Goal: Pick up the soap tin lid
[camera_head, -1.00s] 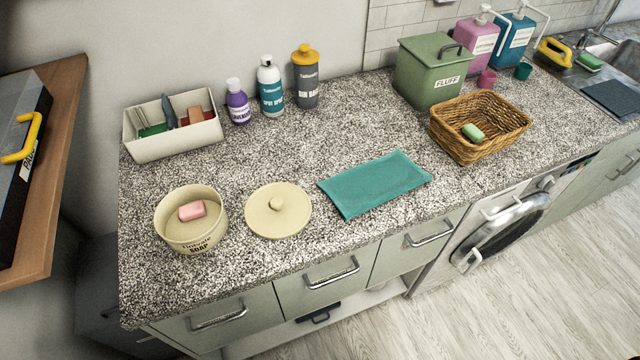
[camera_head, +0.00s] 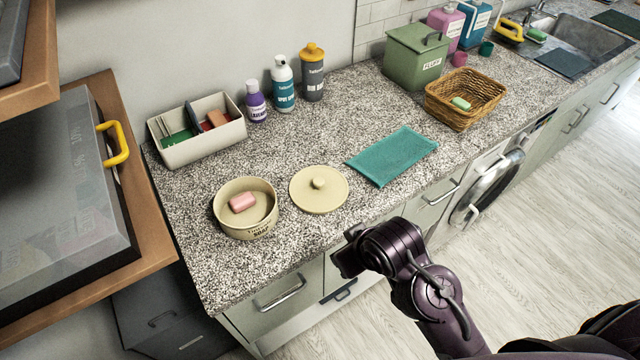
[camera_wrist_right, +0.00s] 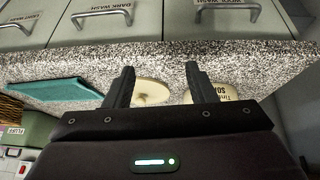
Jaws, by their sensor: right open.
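The soap tin lid (camera_head: 319,190) is a round cream disc with a knob, lying flat on the speckled counter. The cream soap tin (camera_head: 246,222) stands open just left of it with a pink soap (camera_head: 242,202) inside. My right gripper (camera_head: 345,255) is in front of the counter's front edge, nearer the camera than the lid and apart from it. In the right wrist view its two fingers (camera_wrist_right: 162,88) are spread and empty, with the lid (camera_wrist_right: 150,92) showing between them and the tin (camera_wrist_right: 215,92) partly behind one finger. My left gripper is not in view.
A teal cloth (camera_head: 392,156) lies right of the lid. A cream caddy (camera_head: 196,145), several bottles, a green bin (camera_head: 415,58) and a wicker basket (camera_head: 462,108) stand farther back. Drawer handles (camera_head: 282,294) stick out below the counter. A wooden shelf (camera_head: 150,215) is at left.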

